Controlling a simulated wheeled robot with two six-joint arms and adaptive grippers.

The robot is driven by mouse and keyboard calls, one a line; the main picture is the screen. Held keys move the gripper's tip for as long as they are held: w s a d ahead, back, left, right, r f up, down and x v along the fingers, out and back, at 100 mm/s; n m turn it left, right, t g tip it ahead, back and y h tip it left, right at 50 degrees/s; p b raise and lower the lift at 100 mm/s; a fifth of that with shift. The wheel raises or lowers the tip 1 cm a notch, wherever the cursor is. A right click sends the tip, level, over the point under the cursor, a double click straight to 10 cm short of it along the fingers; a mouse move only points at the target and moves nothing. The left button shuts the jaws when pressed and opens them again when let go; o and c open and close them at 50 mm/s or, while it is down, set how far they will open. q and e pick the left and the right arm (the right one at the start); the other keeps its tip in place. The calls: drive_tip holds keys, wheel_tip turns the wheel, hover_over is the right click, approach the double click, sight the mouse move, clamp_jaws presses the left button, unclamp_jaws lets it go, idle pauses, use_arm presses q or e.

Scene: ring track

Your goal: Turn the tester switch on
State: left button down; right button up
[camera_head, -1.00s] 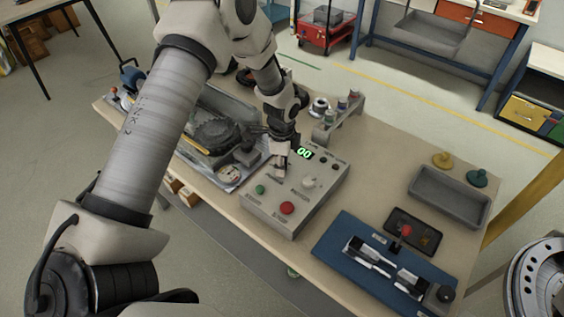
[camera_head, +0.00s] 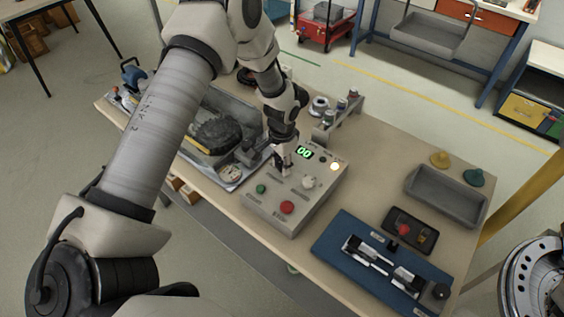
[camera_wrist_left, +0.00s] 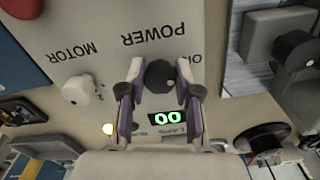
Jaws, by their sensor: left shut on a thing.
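The tester (camera_head: 268,212) is a grey sloped box on the table in the head view, with a green lit display (camera_head: 305,153) reading 00. The display also shows in the left wrist view (camera_wrist_left: 167,118). My left gripper (camera_head: 281,162) is down at the panel, shut on the dark round tester switch (camera_wrist_left: 160,74) beside the word POWER. In the left wrist view one finger lies on each side of the switch; in the head view the gripper hides it. A lamp (camera_head: 334,166) near the display glows warm white. My right gripper is not in view.
The panel also carries a white motor knob (camera_head: 308,182), a red button (camera_head: 287,208) and a green button (camera_head: 261,189). A cluttered tray (camera_head: 228,184) stands left of the tester, a small rack (camera_head: 326,126) behind it, and a blue mat (camera_head: 333,252) with a fixture to its right.

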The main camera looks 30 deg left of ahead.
sight(281, 164)
use_arm(q)
drive_tip(key=shift+s+f+n, duration=0.15)
drive_tip(key=shift+s+n, duration=0.1)
drive_tip(key=shift+n, duration=0.35)
drive_tip(key=c, duration=0.8)
unclamp_jaws()
drive_tip(key=shift+w, duration=0.15)
drive_tip(key=shift+r, duration=0.25)
wheel_tip(281, 164, up, 12)
drive_tip(key=shift+f, duration=0.2)
